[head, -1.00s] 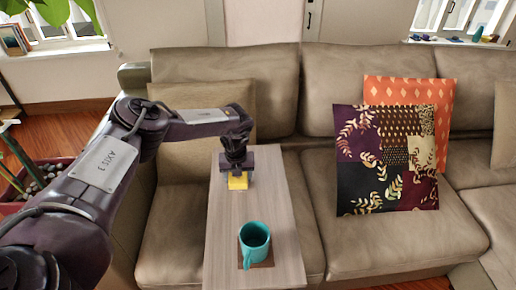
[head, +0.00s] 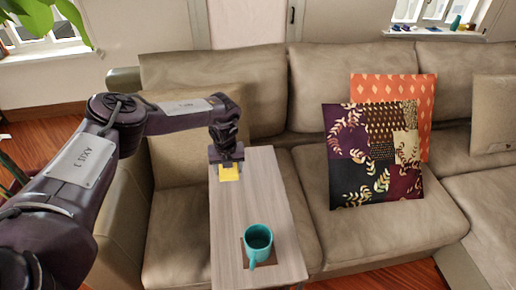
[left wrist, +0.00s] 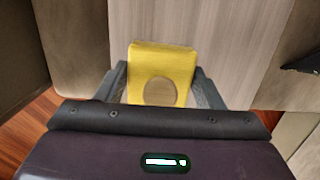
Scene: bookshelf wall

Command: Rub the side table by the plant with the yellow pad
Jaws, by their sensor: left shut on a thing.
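The side table (head: 262,214) is a narrow light wood top set over the sofa seat. The yellow pad (head: 230,173) is at its far left part. My left gripper (head: 227,160) is shut on the pad and points down over the table. In the left wrist view the yellow pad (left wrist: 162,62) sits between the two fingers, with the wood top (left wrist: 230,45) beneath it. I cannot tell whether the pad touches the wood. Leaves of the plant (head: 45,15) show at the top left. My right gripper is not in view.
A teal mug (head: 258,240) stands on a brown coaster (head: 246,254) at the table's near end. The beige sofa (head: 330,235) surrounds the table. A patterned cushion (head: 375,155) and an orange cushion (head: 425,95) lean to the right. The wood between pad and mug is clear.

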